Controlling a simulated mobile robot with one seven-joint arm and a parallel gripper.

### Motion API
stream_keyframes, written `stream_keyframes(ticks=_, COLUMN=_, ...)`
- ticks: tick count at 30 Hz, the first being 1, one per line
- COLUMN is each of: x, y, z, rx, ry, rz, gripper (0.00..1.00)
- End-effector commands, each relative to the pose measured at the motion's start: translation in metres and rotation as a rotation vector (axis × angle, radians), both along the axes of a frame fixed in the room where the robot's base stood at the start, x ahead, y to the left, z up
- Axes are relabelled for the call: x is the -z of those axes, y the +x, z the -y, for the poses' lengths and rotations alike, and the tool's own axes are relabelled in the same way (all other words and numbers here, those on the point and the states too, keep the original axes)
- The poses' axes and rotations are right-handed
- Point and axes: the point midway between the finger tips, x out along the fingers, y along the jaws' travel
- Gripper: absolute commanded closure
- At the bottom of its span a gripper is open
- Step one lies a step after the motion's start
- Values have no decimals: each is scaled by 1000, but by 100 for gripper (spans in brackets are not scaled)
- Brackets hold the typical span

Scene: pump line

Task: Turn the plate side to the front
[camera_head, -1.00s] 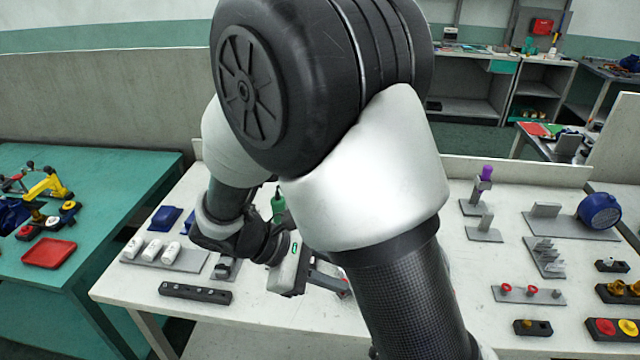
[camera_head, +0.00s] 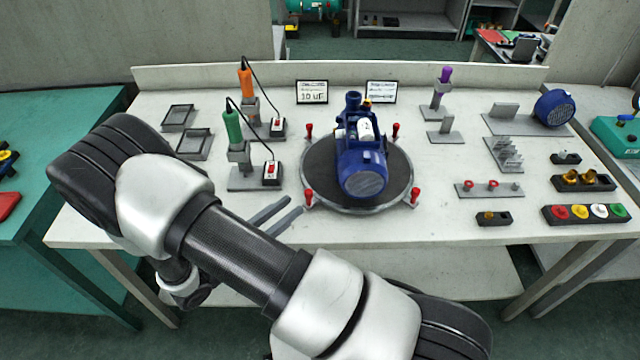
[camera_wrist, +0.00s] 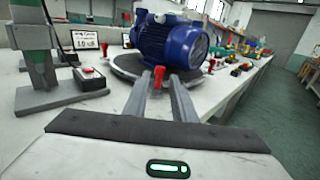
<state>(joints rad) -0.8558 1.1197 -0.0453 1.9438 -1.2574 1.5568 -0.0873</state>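A white part (camera_head: 366,129) shows on top; I cannot make out a nameplate. Red handles stand around the turntable rim: front left (camera_head: 308,197), front right (camera_head: 414,196), back left (camera_head: 309,130) and back right (camera_head: 396,130). My gripper (camera_head: 293,205) is open at the front left handle. In the wrist view this handle (camera_wrist: 158,78) shows between the fingertips (camera_wrist: 157,85); I cannot tell whether they touch it.
Green (camera_head: 233,128) and orange (camera_head: 245,82) tools on stands, with switch boxes, are left of the turntable. Two small signs (camera_head: 312,92) stand behind. Fixtures, a blue round cover (camera_head: 554,108) and a strip of coloured buttons (camera_head: 586,213) are at the right.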

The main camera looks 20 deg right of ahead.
Motion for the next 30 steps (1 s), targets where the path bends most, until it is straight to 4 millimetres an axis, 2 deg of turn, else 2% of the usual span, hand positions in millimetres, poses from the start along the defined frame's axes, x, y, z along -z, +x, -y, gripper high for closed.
stream_keyframes(ticks=1, x=-1, y=6, z=12, rx=5, ry=-2, rz=1, gripper=76)
stream_keyframes(ticks=6, x=-1, y=25, z=44, rx=5, ry=-1, rz=1, gripper=76)
stream_keyframes(ticks=12, x=0, y=43, z=77, rx=4, ry=0, rz=0, gripper=76)
stream_keyframes(ticks=15, x=0, y=50, z=87, rx=3, ry=1, rz=1, gripper=76)
stream_keyframes(ticks=21, x=0, y=56, z=97, rx=1, ry=1, rz=0, gripper=76)
stream_keyframes(ticks=29, x=0, y=56, z=98, rx=1, ry=1, rz=0, gripper=76)
stream_keyframes(ticks=30, x=0, y=56, z=98, rx=1, ry=1, rz=0, gripper=83)
